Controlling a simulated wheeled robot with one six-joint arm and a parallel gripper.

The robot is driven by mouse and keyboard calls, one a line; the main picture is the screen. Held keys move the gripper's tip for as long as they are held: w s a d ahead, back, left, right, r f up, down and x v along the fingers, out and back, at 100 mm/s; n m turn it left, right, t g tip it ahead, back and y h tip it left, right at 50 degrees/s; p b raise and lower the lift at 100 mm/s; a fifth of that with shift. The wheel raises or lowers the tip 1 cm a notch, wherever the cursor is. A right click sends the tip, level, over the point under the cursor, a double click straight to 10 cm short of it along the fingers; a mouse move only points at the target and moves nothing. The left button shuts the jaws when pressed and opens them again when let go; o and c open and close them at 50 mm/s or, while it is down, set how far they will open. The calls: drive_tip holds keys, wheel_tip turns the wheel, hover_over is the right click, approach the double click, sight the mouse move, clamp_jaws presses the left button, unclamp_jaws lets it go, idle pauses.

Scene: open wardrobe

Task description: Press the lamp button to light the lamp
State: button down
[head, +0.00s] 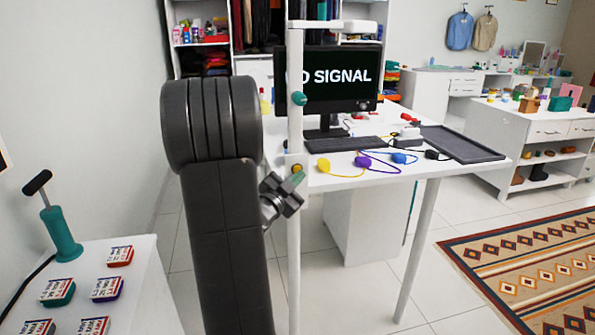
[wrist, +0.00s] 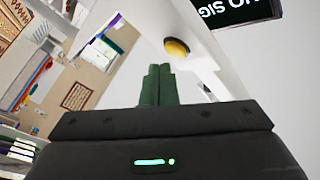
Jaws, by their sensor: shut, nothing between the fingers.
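A white lamp post (head: 294,130) stands at the left front corner of the desk, with an arm and a pale lamp head (head: 358,38) at its top. No glow is clear on the head. A round yellow button (head: 297,168) sits low on the post, near desktop height. In the wrist view the yellow button (wrist: 177,47), with a dark rim, is just beyond and slightly right of my green fingertips. My gripper (head: 293,182) is shut and empty, just below the button in the head view. It also shows in the wrist view (wrist: 159,72). A gap to the button shows there; its depth is unclear.
A white desk (head: 335,182) holds a monitor (head: 330,80), a keyboard (head: 343,145), several coloured cabled items and a dark tray (head: 462,143). A teal knob (head: 299,98) is higher on the post. A low table (head: 140,300) with small boxes and a green pump (head: 60,235) stands left.

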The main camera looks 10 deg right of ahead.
idle(0.8)
drive_tip(key=shift+w, duration=0.4)
drive_tip(key=shift+w, duration=0.45)
idle(0.5)
drive_tip(key=shift+s, duration=0.1)
drive_tip(key=shift+s+b, duration=0.5)
drive_tip(key=shift+s, duration=0.25)
drive_tip(key=shift+s, duration=0.1)
drive_tip(key=s+b, duration=0.1)
drive_tip(key=s, duration=0.3)
drive_tip(key=shift+s+d, duration=0.1)
drive_tip(key=shift+s, duration=0.3)
idle(0.4)
